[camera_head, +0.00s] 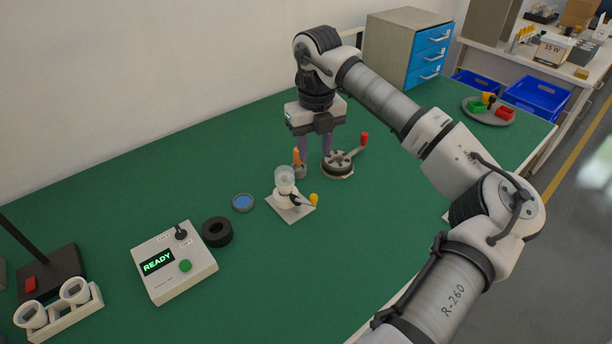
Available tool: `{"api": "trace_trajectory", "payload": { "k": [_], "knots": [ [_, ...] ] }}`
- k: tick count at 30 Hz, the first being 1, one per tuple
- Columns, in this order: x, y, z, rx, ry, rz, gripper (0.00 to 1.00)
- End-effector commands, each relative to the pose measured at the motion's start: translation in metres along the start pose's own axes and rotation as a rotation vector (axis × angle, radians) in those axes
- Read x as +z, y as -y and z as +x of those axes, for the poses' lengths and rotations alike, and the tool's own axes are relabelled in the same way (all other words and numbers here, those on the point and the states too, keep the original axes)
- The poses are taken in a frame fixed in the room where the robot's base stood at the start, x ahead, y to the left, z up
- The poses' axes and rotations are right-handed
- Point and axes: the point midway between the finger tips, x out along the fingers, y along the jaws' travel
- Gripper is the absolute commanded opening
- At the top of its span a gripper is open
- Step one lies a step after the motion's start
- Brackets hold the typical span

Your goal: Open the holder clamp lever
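A white bulb holder (284,198) stands on a square light-grey plate (290,214), with a clear glass piece (284,174) upright in its top. A short dark lever with a yellow knob (314,199) sticks out to the holder's right, low down; I take this as the clamp lever. My gripper (315,157) points down behind the holder, between it and a round dark fixture. Its two fingers are apart with nothing visible between them. It is clear of the yellow knob. The fingertips' exact height above the table is hard to tell.
The round fixture (338,172) with a red-knobbed lever (364,139) is right of my gripper; a small orange-handled item (297,157) is left. A blue-centred disc (243,202), black ring (217,232) and READY box (172,283) lie left. Green table (400,200) is bare right of the holder.

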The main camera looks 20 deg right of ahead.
Motion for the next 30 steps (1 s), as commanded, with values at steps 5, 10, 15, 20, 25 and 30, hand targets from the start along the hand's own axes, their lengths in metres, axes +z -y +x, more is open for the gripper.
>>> {"api": "trace_trajectory", "payload": {
  "k": [5,10,15,20,25,30],
  "knots": [
    [-0.001,0.0,0.011,0.002,-0.003,0.001,0.4],
    [-0.001,0.0,0.04,0.005,-0.004,0.001,0.4],
    [-0.001,0.0,0.077,0.004,-0.003,0.001,0.4],
    [-0.001,-0.001,0.107,0.004,-0.002,0.001,0.4],
    [-0.001,0.0,0.129,0.002,-0.001,0.002,0.4],
    [0.0,0.0,0.137,0.001,0.0,0.001,0.4]
  ]
}}
